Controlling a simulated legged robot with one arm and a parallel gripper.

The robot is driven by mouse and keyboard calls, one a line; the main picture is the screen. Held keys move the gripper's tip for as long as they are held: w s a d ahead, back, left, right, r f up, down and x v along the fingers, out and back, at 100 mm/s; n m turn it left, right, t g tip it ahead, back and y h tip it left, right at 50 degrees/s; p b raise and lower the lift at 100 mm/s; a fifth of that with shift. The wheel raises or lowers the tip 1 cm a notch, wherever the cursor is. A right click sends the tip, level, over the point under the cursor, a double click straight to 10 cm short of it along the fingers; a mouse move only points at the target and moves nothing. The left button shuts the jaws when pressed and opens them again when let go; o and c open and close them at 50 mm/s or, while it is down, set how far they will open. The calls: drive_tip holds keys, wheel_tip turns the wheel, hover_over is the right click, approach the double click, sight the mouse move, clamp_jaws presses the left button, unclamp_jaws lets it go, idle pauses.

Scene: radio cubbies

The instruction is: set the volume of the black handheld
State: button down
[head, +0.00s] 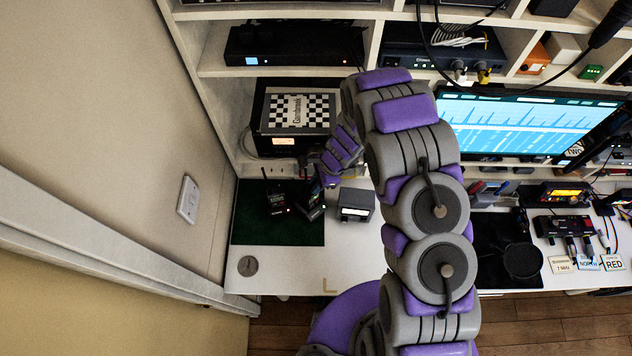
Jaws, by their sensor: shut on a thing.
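Two dark handheld radios stand close together on a dark green mat (250,222) at the left of the white desk. The left handheld (276,204) is black with a thin antenna and a small red light. The right handheld (313,208) is also dark, with a small light near its base. My gripper (327,180) reaches down from the purple and grey arm to the top of the right handheld and is shut on it. The fingertips are small and dark here, so I cannot tell whether they hold a knob or the body.
A small grey box (356,204) stands just right of the handhelds. A round grey disc (248,265) lies at the desk's front left. The front strip of the desk is mostly clear. A monitor (525,125) stands at right.

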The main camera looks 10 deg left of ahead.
idle(0.3)
drive_tip(key=c, duration=1.1)
unclamp_jaws()
drive_tip(key=shift+o, duration=0.2)
drive_tip(key=v, duration=1.7)
drive_tip(key=shift+w, duration=0.2)
